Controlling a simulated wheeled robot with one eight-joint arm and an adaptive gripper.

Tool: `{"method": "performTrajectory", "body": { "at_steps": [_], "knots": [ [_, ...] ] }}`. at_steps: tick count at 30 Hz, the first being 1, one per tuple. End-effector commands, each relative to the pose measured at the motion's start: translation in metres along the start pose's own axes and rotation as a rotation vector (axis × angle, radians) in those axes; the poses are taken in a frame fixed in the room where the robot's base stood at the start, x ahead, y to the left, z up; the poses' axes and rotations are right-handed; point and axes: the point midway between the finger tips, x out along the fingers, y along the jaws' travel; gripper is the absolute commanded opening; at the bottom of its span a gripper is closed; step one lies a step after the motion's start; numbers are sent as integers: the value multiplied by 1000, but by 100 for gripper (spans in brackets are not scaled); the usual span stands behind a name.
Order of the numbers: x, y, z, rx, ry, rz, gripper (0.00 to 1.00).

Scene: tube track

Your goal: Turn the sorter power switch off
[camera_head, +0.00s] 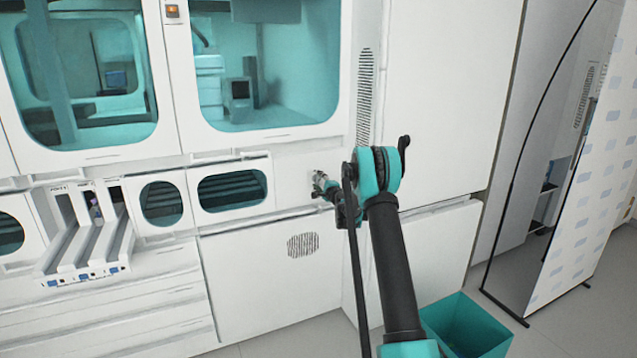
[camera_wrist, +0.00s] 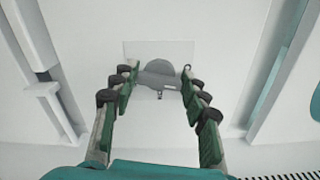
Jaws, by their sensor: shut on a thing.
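The sorter power switch (camera_wrist: 161,69) is a grey round dial with a darker handle across it, set on a pale square plate (camera_wrist: 210,49) in the wrist view. My gripper (camera_wrist: 159,78) has its fingertips on either side of the handle and is shut on it. In the head view, my gripper (camera_head: 322,188) is at the white machine's front panel, right of the small teal windows. The switch there is small and mostly hidden by my gripper, and I cannot read its position or any markings.
A rack of tube tracks (camera_head: 85,245) juts from the machine at the left. A teal bin (camera_head: 468,325) stands on the floor at the lower right. A patterned panel with a dark frame (camera_head: 585,190) stands at the far right. Pale floor lies between the machine and that panel.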

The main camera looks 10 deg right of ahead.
Motion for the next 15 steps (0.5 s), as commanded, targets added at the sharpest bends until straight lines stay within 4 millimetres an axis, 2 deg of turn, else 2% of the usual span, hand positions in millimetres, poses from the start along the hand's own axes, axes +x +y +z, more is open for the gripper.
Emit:
{"method": "performTrajectory", "body": {
  "at_steps": [6, 15],
  "knots": [
    [0, 1, 0, -133, -1, 0, 16],
    [0, 2, 0, -225, -1, 0, 16]
  ]
}}
